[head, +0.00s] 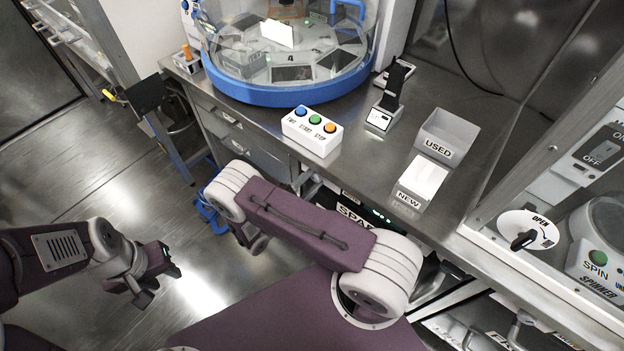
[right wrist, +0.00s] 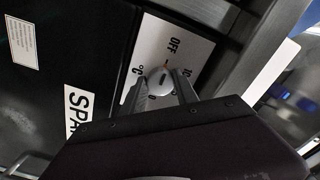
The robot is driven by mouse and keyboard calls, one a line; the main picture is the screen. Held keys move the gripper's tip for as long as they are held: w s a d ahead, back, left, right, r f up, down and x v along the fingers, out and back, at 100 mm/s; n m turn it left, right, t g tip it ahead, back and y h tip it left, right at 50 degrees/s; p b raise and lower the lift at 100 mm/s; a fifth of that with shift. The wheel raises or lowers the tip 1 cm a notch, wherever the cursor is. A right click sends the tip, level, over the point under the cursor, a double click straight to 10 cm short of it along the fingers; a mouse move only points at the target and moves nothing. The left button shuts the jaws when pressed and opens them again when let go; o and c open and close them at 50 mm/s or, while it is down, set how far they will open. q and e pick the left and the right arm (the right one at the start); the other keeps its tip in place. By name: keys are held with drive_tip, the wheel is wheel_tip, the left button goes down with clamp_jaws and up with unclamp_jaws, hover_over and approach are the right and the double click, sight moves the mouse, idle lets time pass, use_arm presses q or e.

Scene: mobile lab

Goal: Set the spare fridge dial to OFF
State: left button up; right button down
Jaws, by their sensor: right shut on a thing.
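The spare fridge shows its black front and white "SPA…" label (right wrist: 79,112) in the right wrist view; in the head view the label (head: 355,214) is partly covered by my right arm. The round pale dial (right wrist: 160,82) sits on a white plate (right wrist: 150,53) marked OFF, °C and numbers. A small orange mark shows at the dial's edge on the side towards OFF. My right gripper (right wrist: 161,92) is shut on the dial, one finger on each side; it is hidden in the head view. My left gripper (head: 162,281) is open and empty above the floor.
Above the fridge is a steel bench (head: 385,160) with a three-button box (head: 312,135), a USED bin (head: 448,138), a NEW bin (head: 421,184) and a blue-rimmed domed machine (head: 270,95). A glazed cabinet stands at right. Floor at left is clear.

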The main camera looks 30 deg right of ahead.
idle(0.4)
drive_tip(key=c, duration=0.9)
unclamp_jaws()
drive_tip(key=shift+c, duration=0.2)
drive_tip(key=v, duration=0.9)
